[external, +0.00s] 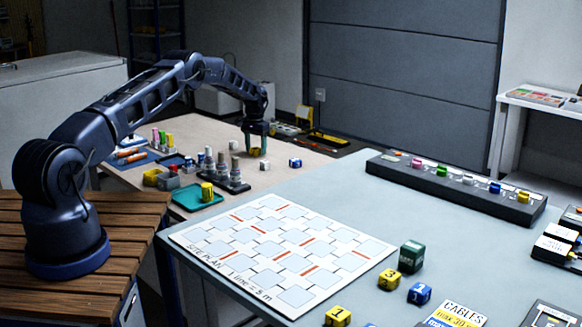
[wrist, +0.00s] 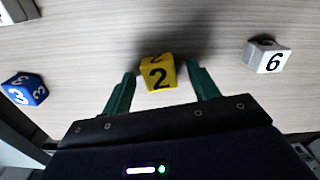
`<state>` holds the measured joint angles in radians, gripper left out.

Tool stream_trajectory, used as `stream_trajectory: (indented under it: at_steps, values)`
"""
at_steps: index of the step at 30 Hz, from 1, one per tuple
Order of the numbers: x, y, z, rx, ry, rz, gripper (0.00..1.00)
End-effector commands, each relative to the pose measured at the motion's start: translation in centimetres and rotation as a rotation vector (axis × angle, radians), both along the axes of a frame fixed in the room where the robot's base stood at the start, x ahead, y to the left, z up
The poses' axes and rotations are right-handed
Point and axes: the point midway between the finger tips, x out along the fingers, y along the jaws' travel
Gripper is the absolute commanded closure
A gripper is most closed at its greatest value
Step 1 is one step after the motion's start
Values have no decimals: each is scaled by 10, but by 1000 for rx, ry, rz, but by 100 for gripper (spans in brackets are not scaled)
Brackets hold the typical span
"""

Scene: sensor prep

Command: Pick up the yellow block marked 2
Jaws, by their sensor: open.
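The yellow block marked 2 (wrist: 158,74) sits on the wooden table, between and slightly beyond the green fingertips of my gripper (wrist: 160,88) in the wrist view. The fingers are apart, and a gap shows on each side of the block. In the external view my gripper (external: 256,141) reaches down over the far part of the wooden table, and the yellow block (external: 255,152) shows small at its fingertips. I cannot tell the fingers' exact height above the table.
A white block marked 6 (wrist: 266,56) lies to the right and a blue block marked 3 (wrist: 25,89) to the left in the wrist view. A teal tray (external: 181,200) and a dark rack of cylinders (external: 236,186) stand nearer my base. Bare wood surrounds the yellow block.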

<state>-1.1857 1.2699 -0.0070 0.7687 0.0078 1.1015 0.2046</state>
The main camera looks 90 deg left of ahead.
Motion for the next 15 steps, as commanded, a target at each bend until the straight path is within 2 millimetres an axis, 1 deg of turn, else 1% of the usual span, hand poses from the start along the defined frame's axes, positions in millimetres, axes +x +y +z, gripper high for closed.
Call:
stream_trajectory:
  at_steps: [1,5,6,8,9,15]
  values:
    - [0,0,0,0,0,0,40]
    - [0,0,0,-1,1,0,66]
    - [0,0,0,-1,1,0,73]
    - [0,0,0,-1,1,0,85]
    - [0,0,0,-1,1,0,88]
    - [0,0,0,0,0,0,88]
